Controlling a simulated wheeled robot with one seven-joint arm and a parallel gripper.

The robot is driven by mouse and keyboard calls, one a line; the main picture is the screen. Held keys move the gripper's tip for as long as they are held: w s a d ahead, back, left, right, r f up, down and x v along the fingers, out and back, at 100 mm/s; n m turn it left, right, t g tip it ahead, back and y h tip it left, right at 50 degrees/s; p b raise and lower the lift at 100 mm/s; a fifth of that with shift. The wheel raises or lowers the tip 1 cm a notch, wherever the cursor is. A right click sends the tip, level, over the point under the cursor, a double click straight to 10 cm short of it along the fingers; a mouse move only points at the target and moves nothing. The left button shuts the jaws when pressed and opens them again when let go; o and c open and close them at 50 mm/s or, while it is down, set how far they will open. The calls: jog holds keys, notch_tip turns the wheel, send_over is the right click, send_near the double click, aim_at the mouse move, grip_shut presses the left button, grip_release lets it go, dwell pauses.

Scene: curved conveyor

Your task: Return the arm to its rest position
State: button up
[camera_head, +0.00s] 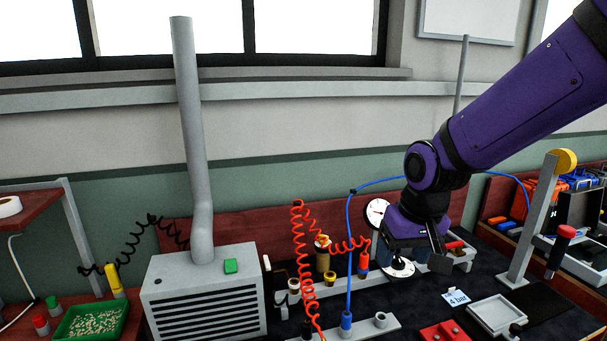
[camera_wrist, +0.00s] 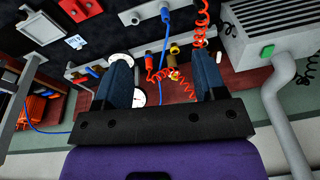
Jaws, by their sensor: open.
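My purple arm reaches in from the upper right of the head view, and its end hangs over the dark bench top. My gripper (camera_head: 412,243) is in front of the back board, near the round white gauges; its fingers are partly hidden by the wrist. In the wrist view my gripper (camera_wrist: 162,72) shows two blue-grey fingers wide apart with nothing held between them. Beyond the fingers are a coiled red hose and small fittings, with the scene upside down.
A grey vented box (camera_head: 205,295) with a tall pipe stands at left. A coiled red hose (camera_head: 303,250) and a blue hose (camera_head: 349,250) rise from the bench. A grey post (camera_head: 530,225), a white tray (camera_head: 497,314) and a red block (camera_head: 445,332) are at right.

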jog(key=s+d+r+m+t, duration=0.1)
jog(key=s+d+r, duration=0.5)
jog(key=s, duration=0.2)
jog(key=s+d+r+t+h, duration=0.1)
jog(key=s+d+r+t, duration=0.1)
jog(key=s+d+r, duration=0.4)
jog(key=shift+s+d+r+m, duration=0.3)
jog(key=shift+s+d+m, duration=0.1)
jog(key=shift+s, duration=0.9)
